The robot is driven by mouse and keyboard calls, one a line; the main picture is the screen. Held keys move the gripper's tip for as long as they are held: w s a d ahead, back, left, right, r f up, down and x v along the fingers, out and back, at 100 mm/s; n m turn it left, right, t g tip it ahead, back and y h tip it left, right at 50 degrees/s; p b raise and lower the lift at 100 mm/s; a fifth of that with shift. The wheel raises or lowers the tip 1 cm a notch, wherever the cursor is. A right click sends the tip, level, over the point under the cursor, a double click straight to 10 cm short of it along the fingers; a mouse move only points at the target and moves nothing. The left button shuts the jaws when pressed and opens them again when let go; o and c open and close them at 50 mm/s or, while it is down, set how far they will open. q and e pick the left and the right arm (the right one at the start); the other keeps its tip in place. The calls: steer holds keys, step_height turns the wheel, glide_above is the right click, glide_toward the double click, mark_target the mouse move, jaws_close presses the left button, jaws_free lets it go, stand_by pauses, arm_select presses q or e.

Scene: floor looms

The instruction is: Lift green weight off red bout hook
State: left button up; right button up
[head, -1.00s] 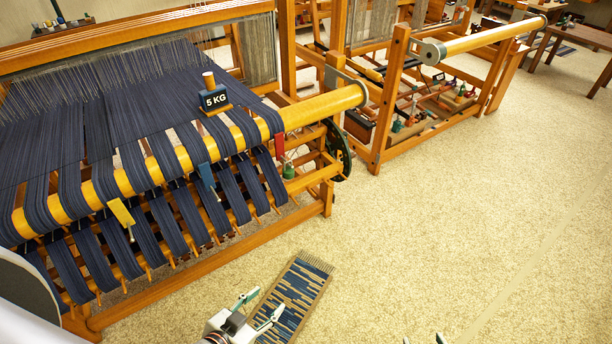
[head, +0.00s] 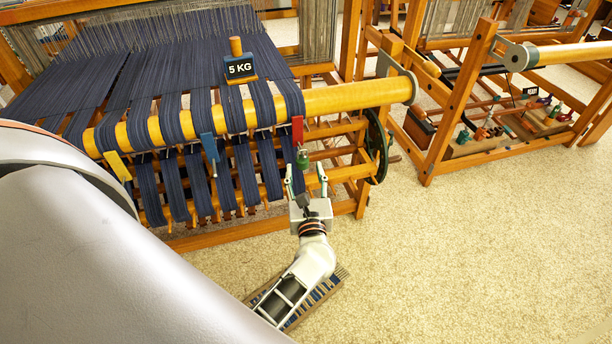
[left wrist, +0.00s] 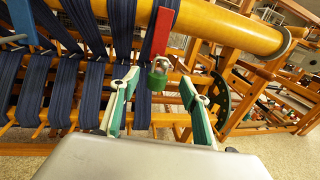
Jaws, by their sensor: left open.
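The green weight (head: 303,158) hangs below the red bout hook (head: 298,131) at the right end of the loom's front beam. In the left wrist view the green weight (left wrist: 158,77) hangs under the red hook (left wrist: 163,33), upright. My left gripper (head: 306,184) is open just below and in front of the weight. In the left wrist view its two fingers (left wrist: 158,90) stand either side of the weight, apart from it. A metal loop joins weight and hook; its exact seat is too small to tell. My right gripper is not in view.
The yellow front beam (head: 345,98) carries navy warp bouts. A blue hook (head: 210,148) and a yellow hook (head: 117,165) hang to the left. A dark green wheel (head: 376,145) is to the right. Open carpet (head: 480,240) lies right.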

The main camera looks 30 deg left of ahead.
mark_target(302, 150)
arm_select(q)
steer(key=shift+x, duration=3.55)
steer(key=shift+a, duration=0.1)
steer(key=shift+s, duration=0.1)
jaws_close()
steer(key=shift+r, duration=0.1)
steer(key=shift+r, duration=0.1)
steer(key=shift+r+p, duration=0.45)
steer(key=shift+r, duration=0.1)
steer(key=w+d+v, duration=0.1)
steer(key=v, duration=0.5)
steer(key=shift+s+d, duration=0.2)
steer(key=shift+s, duration=0.05)
